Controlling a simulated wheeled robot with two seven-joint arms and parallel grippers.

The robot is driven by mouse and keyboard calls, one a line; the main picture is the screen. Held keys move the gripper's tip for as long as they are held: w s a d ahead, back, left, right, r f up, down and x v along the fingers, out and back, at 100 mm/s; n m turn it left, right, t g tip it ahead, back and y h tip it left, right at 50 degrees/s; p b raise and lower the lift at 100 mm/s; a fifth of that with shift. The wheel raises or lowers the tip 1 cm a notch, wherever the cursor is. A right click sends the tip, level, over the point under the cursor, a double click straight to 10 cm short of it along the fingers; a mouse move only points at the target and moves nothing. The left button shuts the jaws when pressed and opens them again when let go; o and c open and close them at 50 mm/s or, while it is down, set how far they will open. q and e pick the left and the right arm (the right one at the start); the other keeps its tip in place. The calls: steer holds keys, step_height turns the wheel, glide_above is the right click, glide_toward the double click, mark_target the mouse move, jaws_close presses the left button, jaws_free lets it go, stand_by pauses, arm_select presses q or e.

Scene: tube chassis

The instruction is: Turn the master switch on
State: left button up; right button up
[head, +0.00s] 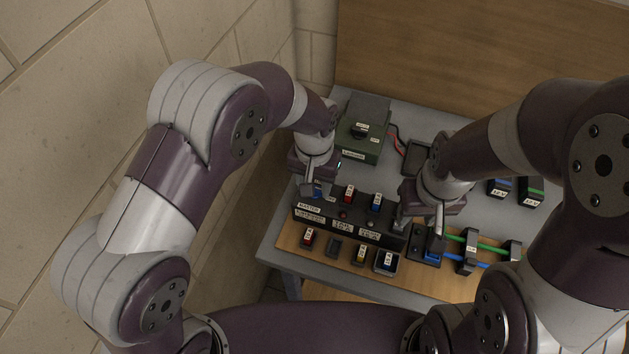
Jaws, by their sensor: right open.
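The dark switch panel (340,228) stands near the front of the bench, with a label reading MASTER (309,209) at its left end. The master switch above that label is mostly hidden by my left gripper (312,190), which is right over that end; whether it touches the switch I cannot tell. Its fingers are too small and overlapped to show whether they are open. My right gripper (420,222) is open, pointing down at the panel's right end, with nothing seen between its fingers.
A red switch (349,194) and a blue switch (376,203) sit on the panel. A green box with a black knob (361,131) stands behind. Small coloured modules lie on the wooden front strip (290,237). Green and blue tubes (490,247) run at right. A tiled wall is close at left.

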arm_select(q)
steer(key=shift+n, duration=0.3)
steer(key=n+p, duration=0.1)
steer(key=n, duration=0.2)
steer(key=shift+r, duration=0.1)
steer(key=n+p, duration=0.1)
steer(key=n, duration=0.9)
steer(key=shift+w+p, duration=0.1)
steer(key=shift+p, duration=0.2)
steer(key=n, duration=0.4)
steer(key=shift+n, duration=0.3)
steer(key=o, duration=1.1)
steer(key=shift+c, duration=0.2)
